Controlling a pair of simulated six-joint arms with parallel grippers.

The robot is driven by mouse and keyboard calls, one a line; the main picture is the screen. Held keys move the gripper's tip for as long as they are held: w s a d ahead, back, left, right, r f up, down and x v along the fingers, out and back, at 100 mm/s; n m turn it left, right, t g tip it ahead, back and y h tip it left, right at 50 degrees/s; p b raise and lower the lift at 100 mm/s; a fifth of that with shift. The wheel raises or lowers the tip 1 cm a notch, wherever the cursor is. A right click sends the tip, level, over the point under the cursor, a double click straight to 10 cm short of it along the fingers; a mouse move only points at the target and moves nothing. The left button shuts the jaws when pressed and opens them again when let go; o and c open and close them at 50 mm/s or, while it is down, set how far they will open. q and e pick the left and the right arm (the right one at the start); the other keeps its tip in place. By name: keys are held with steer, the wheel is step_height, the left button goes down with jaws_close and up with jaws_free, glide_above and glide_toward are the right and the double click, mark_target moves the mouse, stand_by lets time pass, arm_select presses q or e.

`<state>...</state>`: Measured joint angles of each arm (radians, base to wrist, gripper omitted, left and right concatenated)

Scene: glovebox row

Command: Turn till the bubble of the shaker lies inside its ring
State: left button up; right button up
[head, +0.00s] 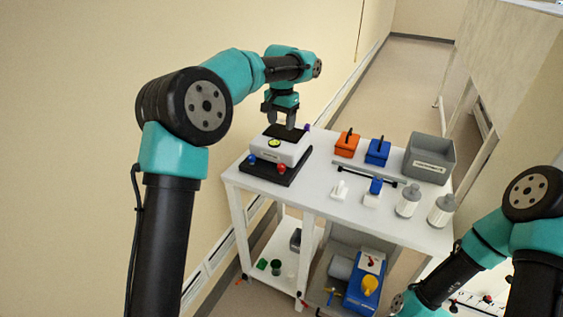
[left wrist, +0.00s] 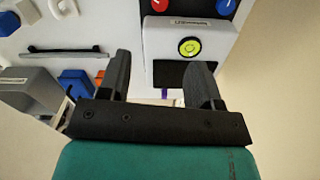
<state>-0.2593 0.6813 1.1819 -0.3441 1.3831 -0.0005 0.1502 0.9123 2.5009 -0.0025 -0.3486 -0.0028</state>
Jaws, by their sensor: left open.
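The shaker (head: 285,151) is a white box with a dark top pad on a black base, at the left end of the white table. Its round yellow-green level (head: 274,143) also shows in the left wrist view (left wrist: 190,47) with a dark ring at its middle; the bubble's exact place is too small to tell. A red knob (head: 281,168) and a blue knob (head: 252,158) sit at the base's front corners. My left gripper (head: 280,122) is open and empty above the dark pad, jaws pointing down.
Right of the shaker stand an orange box (head: 347,145), a blue box (head: 377,153), a grey bin (head: 430,160), a black bar (head: 366,176) and white bottles (head: 408,201). A small purple thing (head: 307,127) shows behind the shaker.

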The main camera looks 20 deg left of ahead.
mark_target(281, 165)
arm_select(q)
steer(key=shift+m, duration=0.3)
step_height(281, 165, down, 17)
steer(key=shift+f, duration=0.2)
stand_by(0.7)
steer(key=shift+c, duration=0.4)
steer(key=c, duration=0.9)
steer(key=shift+o, duration=0.2)
steer(key=shift+n, duration=0.4)
